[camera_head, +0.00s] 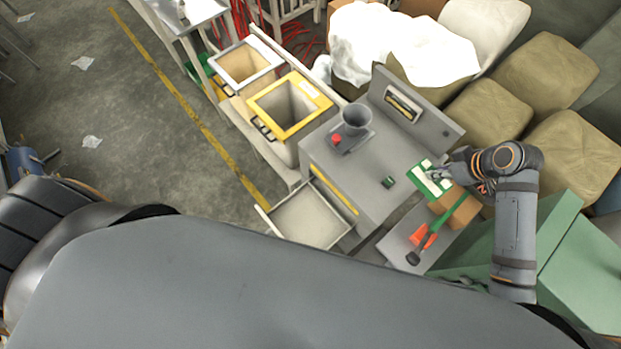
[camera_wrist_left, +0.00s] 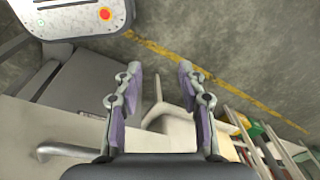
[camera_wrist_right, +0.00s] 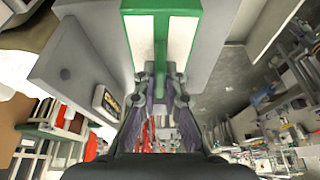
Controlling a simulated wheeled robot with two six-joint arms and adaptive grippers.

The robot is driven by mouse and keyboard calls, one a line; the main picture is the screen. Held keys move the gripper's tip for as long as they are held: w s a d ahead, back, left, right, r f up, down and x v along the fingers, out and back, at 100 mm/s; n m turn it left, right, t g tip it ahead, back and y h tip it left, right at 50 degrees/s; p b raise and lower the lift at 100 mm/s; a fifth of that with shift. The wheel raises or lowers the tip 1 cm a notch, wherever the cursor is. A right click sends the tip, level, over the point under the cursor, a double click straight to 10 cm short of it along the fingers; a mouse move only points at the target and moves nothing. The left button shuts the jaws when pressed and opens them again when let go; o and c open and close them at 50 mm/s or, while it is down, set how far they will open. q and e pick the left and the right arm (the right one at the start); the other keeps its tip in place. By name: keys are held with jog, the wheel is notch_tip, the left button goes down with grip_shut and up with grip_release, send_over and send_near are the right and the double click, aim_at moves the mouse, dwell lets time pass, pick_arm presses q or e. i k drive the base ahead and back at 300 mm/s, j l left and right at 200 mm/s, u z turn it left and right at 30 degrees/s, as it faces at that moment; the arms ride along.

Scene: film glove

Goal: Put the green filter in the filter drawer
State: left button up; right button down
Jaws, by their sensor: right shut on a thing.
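The green filter (camera_head: 424,186) is a flat green frame with white panels, held at the right edge of the grey machine top in the head view. My right gripper (camera_head: 444,174) is shut on its near edge; the filter (camera_wrist_right: 161,35) extends ahead of the fingers (camera_wrist_right: 160,72) in the right wrist view. The filter drawer (camera_head: 302,216) appears to be the pale open tray pulled out at the machine's lower left front; it looks empty. The filter is apart from it. My left gripper (camera_wrist_left: 158,75) is open and empty in the left wrist view; it is hidden in the head view.
The grey machine (camera_head: 374,166) bears a funnel (camera_head: 356,119), a red button (camera_head: 337,139) and a small dark green item (camera_head: 389,182). A lower shelf (camera_head: 396,242) holds an orange-and-black tool and a cardboard box (camera_head: 463,211). A yellow-rimmed bin (camera_head: 312,92) stands behind the drawer.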

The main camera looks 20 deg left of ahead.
aim_at(308, 223)
jog(key=k+j, duration=0.6)
jog(key=k, duration=0.2)
